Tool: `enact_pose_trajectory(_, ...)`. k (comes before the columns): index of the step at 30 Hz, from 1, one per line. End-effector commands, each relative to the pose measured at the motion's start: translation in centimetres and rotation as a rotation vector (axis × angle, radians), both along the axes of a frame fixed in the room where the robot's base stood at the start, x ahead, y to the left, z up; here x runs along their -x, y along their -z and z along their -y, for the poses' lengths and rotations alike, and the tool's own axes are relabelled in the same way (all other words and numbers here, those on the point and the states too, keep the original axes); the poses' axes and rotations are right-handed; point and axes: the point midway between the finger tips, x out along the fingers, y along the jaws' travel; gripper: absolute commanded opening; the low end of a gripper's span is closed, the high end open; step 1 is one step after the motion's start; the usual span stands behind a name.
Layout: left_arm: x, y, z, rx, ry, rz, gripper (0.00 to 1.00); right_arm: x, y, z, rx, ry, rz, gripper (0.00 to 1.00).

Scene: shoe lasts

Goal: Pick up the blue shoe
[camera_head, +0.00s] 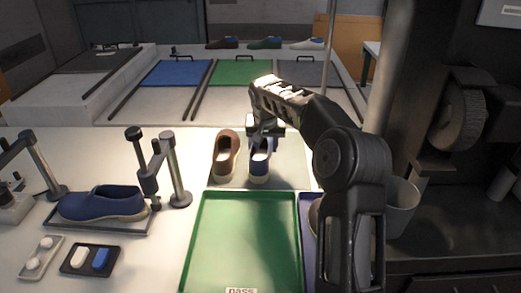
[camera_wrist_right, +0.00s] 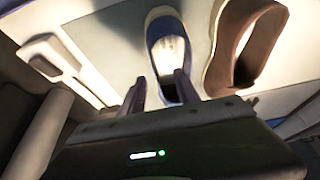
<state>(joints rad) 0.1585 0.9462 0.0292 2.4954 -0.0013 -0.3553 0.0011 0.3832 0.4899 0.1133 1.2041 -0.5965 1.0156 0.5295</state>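A blue shoe (camera_head: 260,163) with a pale sole stands upright beside a brown shoe (camera_head: 227,158) on a pale mat. My right gripper (camera_head: 262,140) reaches over the blue shoe from behind it in the head view and hides part of it. In the right wrist view the fingers of my right gripper (camera_wrist_right: 160,92) are apart, near one end of the blue shoe (camera_wrist_right: 168,52). I cannot tell whether they touch it. Another blue shoe (camera_head: 102,203) sits on a fixture at the left. My left gripper is not in view.
A green tray (camera_head: 243,238) lies in front of the mat, with a blue tray (camera_head: 308,225) partly hidden by my right arm. A grey cup (camera_head: 400,205) stands right of the arm. Posts (camera_head: 177,175) rise around the left fixture. Several shoes stand at the back.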

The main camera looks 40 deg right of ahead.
Motion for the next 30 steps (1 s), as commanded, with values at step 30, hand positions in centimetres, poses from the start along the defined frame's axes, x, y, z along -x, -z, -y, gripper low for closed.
enact_pose_trajectory(30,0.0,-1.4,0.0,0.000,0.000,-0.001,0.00,-1.4,4.5,1.6,-0.001,0.000,-0.001,0.38)
